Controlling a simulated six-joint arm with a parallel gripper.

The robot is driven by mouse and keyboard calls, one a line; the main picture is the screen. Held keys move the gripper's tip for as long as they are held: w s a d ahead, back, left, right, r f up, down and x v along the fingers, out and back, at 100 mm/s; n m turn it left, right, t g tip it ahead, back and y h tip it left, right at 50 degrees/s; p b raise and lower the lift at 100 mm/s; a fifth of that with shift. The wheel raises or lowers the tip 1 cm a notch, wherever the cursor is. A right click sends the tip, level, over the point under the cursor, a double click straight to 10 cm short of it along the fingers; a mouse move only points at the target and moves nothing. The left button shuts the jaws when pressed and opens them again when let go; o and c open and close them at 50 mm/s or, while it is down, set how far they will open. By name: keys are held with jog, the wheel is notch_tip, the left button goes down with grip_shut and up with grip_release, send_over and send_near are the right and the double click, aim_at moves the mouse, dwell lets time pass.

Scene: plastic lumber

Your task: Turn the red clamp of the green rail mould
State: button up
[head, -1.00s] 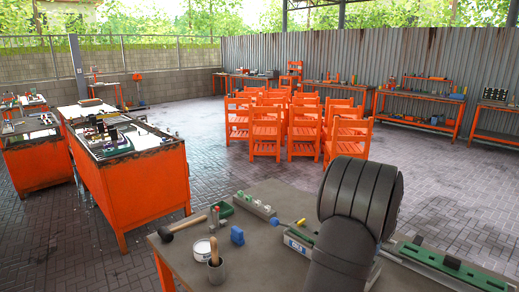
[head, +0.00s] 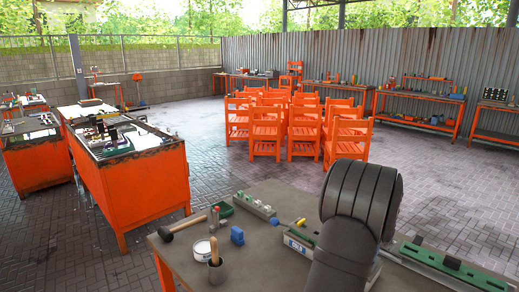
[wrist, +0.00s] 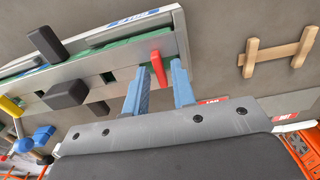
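The green rail mould (wrist: 92,57) lies across the upper left of the wrist view, with metal sides and green inside. Its red clamp (wrist: 158,68) is a short red lever at the mould's right part. My gripper (wrist: 158,72) has two blue fingers, apart, one on each side of the red clamp near their tips. I cannot tell whether either finger touches it.
Black blocks (wrist: 66,94) sit along the mould. A wooden piece (wrist: 278,52) lies to its right.

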jog(key=shift+o, duration=1.1)
jog(key=shift+r, duration=3.55)
jog(key=shift+f, duration=0.1)
jog(key=shift+f, duration=1.9)
